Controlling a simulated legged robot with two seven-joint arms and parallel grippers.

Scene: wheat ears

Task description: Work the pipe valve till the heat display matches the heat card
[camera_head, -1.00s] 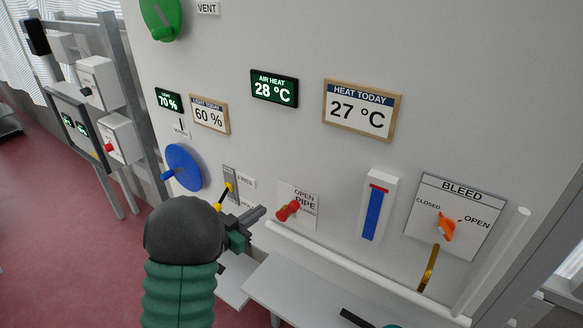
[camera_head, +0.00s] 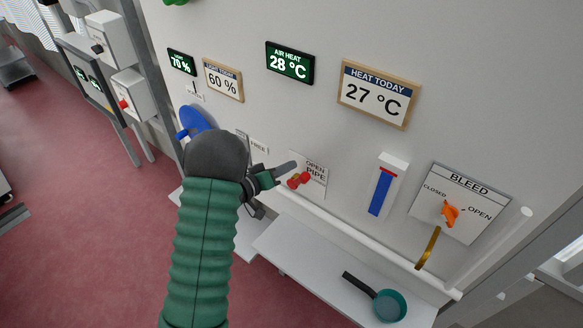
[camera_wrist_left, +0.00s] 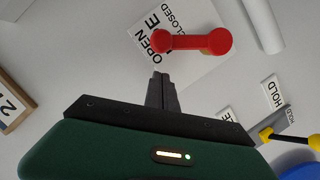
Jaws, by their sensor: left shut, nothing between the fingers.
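The air heat display (camera_head: 290,62) reads 28 °C. The wooden-framed heat card (camera_head: 377,94), headed HEAT TODAY, reads 27 °C. The pipe valve (camera_head: 299,180) has a red handle in front of a white OPEN/CLOSED plate (camera_head: 320,168). In the left wrist view the red handle (camera_wrist_left: 205,42) lies roughly level across the plate, beyond the fingertips. My left gripper (camera_head: 292,166) is shut and empty, close beside the handle. The wrist view shows its fingers (camera_wrist_left: 160,80) together, with no clear contact on the handle. My right gripper is not in view.
A blue wheel (camera_head: 196,118) is partly behind my left arm. A yellow-and-black lever (camera_wrist_left: 285,137) marked HOLD is near the gripper. A white rail (camera_head: 350,240) runs below the valve. The BLEED valve (camera_head: 450,214) is at right. A pan (camera_head: 389,305) sits on the shelf.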

